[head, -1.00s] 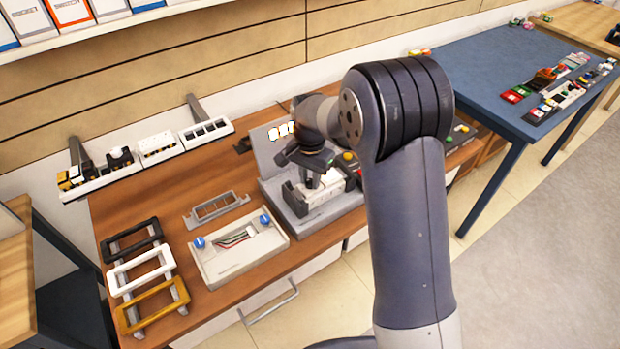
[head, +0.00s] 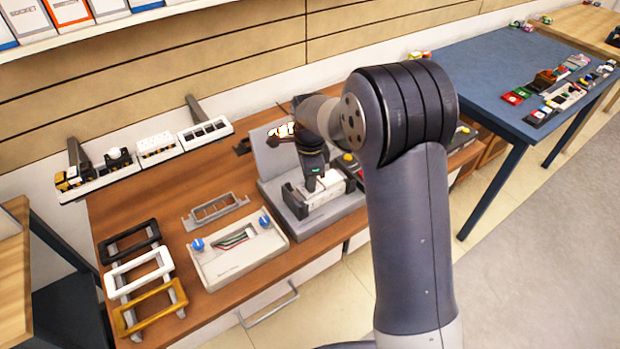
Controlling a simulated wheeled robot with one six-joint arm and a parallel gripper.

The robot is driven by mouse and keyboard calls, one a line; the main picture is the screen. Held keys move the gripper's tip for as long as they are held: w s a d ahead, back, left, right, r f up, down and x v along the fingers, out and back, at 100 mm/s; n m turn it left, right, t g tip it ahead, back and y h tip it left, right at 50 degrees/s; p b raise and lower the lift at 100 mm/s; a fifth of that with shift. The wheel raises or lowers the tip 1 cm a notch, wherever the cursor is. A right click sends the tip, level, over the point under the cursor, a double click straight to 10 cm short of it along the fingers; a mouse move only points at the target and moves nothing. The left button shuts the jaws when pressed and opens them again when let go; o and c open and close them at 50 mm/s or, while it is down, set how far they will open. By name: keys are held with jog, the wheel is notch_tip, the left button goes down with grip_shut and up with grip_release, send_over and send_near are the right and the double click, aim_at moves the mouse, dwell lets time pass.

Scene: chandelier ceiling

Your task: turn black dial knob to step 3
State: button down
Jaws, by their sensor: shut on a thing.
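My gripper (head: 316,184) points down onto a white module (head: 334,188) held in a grey fixture (head: 320,209) on the wooden workbench. It is shut on the black dial knob at the module's top. The knob itself is hidden by the fingers, so its step cannot be read. The module's right part and front side show beside the gripper.
A white panel box (head: 240,256) with two blue knobs stands left of the fixture. Black, white and orange frames (head: 140,270) lie farther left. Switch and socket modules (head: 155,148) stand along the back. A blue table (head: 500,65) is at the right.

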jog(key=shift+f+m, duration=0.1)
jog(key=shift+m, duration=0.4)
jog(key=c, duration=1.2)
grip_release()
notch_tip(320, 180, up, 11)
jog(key=shift+f+b, duration=0.1)
jog(key=shift+b, duration=0.25)
notch_tip(320, 180, down, 11)
jog(key=shift+r+p, duration=0.1)
jog(key=shift+p, duration=0.3)
